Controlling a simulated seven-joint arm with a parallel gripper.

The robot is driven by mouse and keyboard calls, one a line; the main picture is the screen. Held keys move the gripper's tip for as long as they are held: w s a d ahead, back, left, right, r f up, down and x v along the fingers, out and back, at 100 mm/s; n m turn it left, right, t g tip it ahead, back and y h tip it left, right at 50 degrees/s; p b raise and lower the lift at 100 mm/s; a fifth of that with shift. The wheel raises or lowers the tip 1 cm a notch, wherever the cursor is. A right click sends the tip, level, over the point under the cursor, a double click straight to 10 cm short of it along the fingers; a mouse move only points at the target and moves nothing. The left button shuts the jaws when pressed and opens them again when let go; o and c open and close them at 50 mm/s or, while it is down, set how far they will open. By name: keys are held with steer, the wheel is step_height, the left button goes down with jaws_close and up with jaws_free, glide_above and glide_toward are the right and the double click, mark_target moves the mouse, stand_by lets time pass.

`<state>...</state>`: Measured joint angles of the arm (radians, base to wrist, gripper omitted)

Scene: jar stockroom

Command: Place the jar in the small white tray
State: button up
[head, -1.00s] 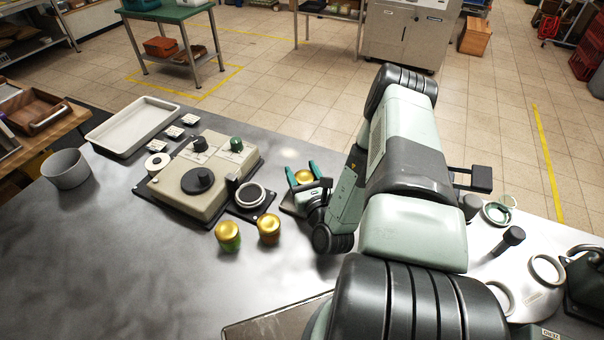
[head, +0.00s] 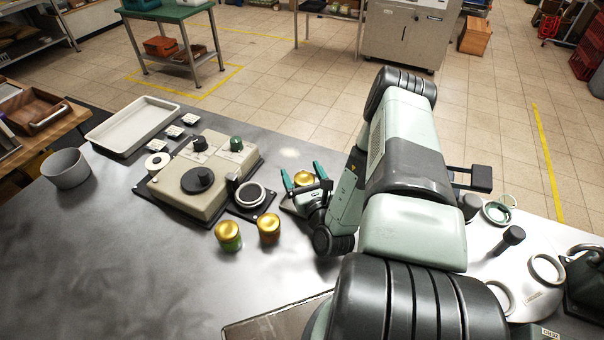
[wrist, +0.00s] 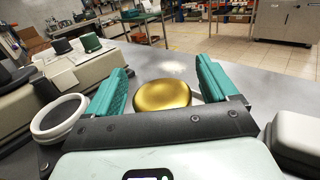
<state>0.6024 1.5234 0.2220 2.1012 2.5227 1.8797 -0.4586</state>
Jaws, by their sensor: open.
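A jar with a gold lid (head: 304,177) stands between the two teal fingers of my gripper (head: 302,175). In the wrist view its gold lid (wrist: 162,94) shows between the fingers, with a gap to each; the jar's body is hidden by my gripper. My gripper is open around the jar. Two more gold-lidded jars stand on the table to the left: one with green contents (head: 229,235) and one with amber contents (head: 268,228). The white tray (head: 96,137) lies at the table's far left, empty.
A beige machine with a black dial (head: 190,185) stands between my gripper and the tray, with a ring-topped black device (head: 250,196) beside it. A grey bowl (head: 66,168) is at the left. The front left of the table is clear.

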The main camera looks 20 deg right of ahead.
steer(key=shift+s+f, duration=0.1)
steer(key=shift+s, duration=1.75)
